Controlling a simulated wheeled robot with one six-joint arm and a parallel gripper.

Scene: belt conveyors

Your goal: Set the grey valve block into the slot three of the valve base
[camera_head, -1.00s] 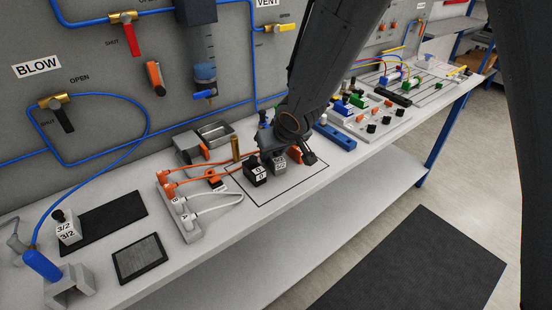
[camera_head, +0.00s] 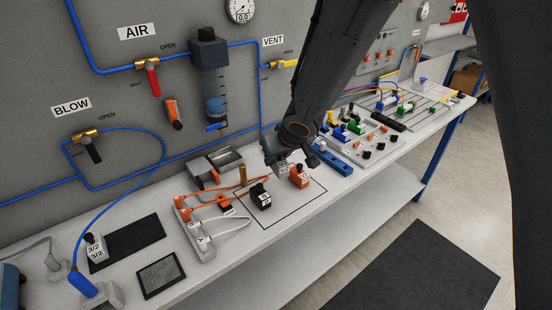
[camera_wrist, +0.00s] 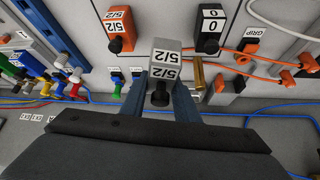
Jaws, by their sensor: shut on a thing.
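My gripper (camera_wrist: 162,98) is shut on the grey valve block (camera_wrist: 165,66), which carries 5/2 labels and a black knob. In the head view the block (camera_head: 284,168) hangs beneath my gripper (camera_head: 281,161), partly hidden by it, apparently just above the bench. An orange block (camera_head: 299,178) with 5/2 labels stands just to its right inside a black outlined rectangle. A black block (camera_head: 261,198) marked 0 stands to its left in the same rectangle. I cannot tell which fixture is the valve base, and I cannot make out slot three.
A blue bar (camera_head: 331,161) lies behind the orange block. A light panel (camera_head: 372,140) with knobs and coloured parts is further right. Tubes and gauges line the back wall.

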